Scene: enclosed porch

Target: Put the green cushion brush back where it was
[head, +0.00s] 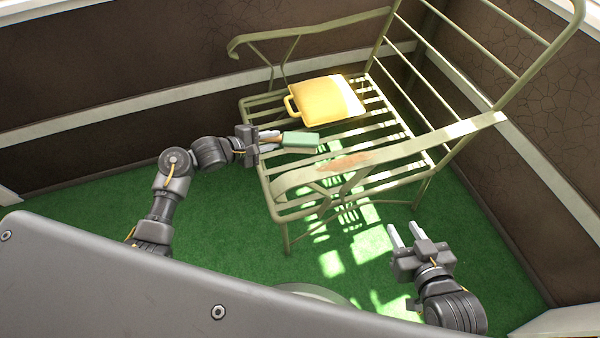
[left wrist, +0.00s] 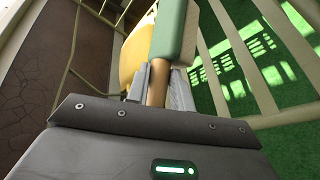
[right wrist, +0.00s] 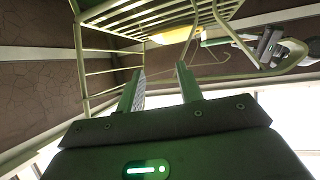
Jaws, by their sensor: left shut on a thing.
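The green cushion brush (head: 301,141) has a green head and a wooden handle. My left gripper (head: 270,141) is shut on its handle, over the slatted seat of the metal bench (head: 352,149). In the left wrist view the brush handle (left wrist: 158,85) lies between the fingers and the green head points away. I cannot tell whether the brush touches the slats. My right gripper (head: 396,236) is empty, with its fingers apart, low in front of the bench. In the right wrist view, the fingers (right wrist: 160,85) also stand apart with nothing between them.
A yellow cushion-like thing with a handle (head: 326,99) lies on the seat behind the brush. The bench's near armrest (head: 390,152) rises between my two grippers. Dark panelled walls (head: 130,60) stand behind and to the right. The green floor (head: 235,210) is clear in front.

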